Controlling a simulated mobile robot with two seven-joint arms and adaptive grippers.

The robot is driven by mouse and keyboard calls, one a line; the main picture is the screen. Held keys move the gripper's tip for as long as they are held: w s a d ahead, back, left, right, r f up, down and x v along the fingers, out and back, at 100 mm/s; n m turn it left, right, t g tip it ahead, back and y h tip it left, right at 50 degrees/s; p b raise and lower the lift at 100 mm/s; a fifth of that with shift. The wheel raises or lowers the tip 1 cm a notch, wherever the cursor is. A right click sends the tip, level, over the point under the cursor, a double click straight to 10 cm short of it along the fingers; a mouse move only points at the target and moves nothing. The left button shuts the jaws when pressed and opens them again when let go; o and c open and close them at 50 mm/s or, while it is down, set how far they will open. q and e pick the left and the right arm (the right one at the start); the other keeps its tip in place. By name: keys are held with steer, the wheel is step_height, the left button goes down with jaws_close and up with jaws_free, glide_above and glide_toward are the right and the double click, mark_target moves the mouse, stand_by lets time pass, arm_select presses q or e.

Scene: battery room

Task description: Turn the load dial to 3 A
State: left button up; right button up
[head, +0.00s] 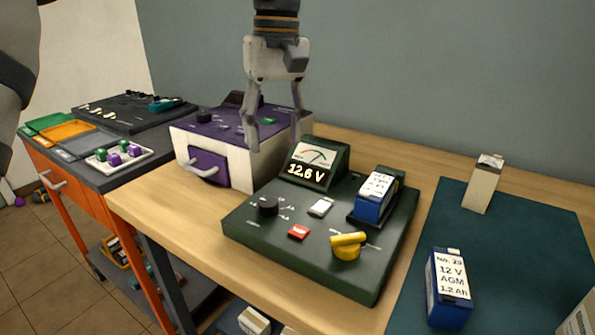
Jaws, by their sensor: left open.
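The dark green tester (335,273) stands on the wooden bench. A round black dial (268,206) with small white marks around it sits at its left; the marks are too small to read. A yellow knob (346,246) sits near the front right corner. I cannot tell from the lettering which is the load dial. The meter (315,156) has a needle scale and shows 12.6 V. A blue battery (373,205) sits in the tester's holder. My left gripper (273,146) hangs fingers down, open and empty, behind and above the tester, in front of the purple-topped box. My right gripper is out of view.
The purple-topped white box (216,160) stands behind left of the tester. A blue battery (447,290) and a pale upright box (481,187) stand on the teal mat (530,240) at right. The red button (299,232) and white switch (321,207) lie between the two knobs.

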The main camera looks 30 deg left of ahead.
mark_target(268, 201)
arm_select(q)
steer(key=s+f, duration=0.1)
steer(key=f, duration=0.1)
steer(key=s+f, duration=0.1)
steer(key=f, duration=0.1)
steer(key=shift+s+a, duration=0.1)
steer(key=shift+s, duration=0.1)
step_height(268, 201, down, 8)
steer(key=shift+w+a+r, duration=0.1)
steer(key=shift+r, duration=0.15)
steer(key=c, duration=1.2)
